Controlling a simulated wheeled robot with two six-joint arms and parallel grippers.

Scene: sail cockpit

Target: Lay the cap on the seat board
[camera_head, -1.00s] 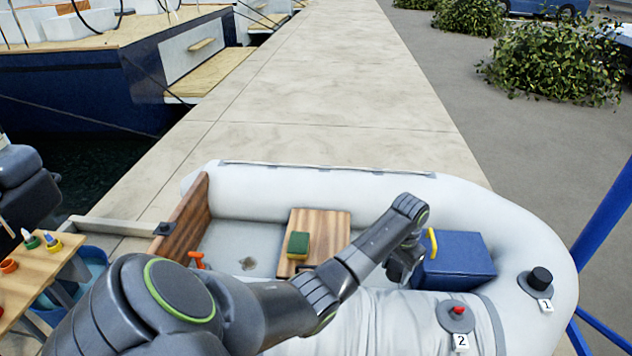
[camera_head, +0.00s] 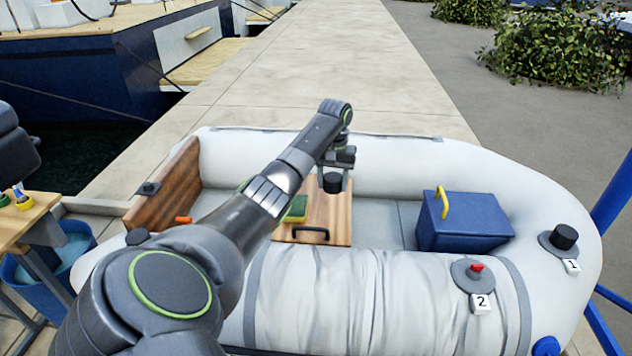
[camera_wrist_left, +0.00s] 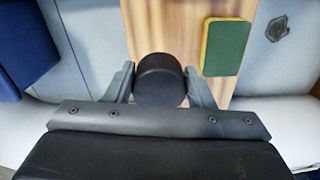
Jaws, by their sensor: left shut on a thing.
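The cap (camera_head: 333,184) is a short black cylinder. My left gripper (camera_head: 335,176) is shut on it and holds it above the seat board. In the left wrist view the cap (camera_wrist_left: 160,76) sits between the two fingers, with the wooden seat board (camera_wrist_left: 160,22) below it. The seat board (camera_head: 338,225) is a striped brown wooden plank inside the grey inflatable boat; my arm hides part of it. A green and yellow sponge (camera_head: 296,209) lies on the board, left of the cap, and shows in the wrist view (camera_wrist_left: 226,47). My right gripper is not in view.
A black handle (camera_head: 310,234) is at the board's near edge. A blue box (camera_head: 464,222) with a yellow handle stands to the right. Valve 1 (camera_head: 564,237) has a black cap; valve 2 (camera_head: 476,270) shows a red top. The board's right part looks clear.

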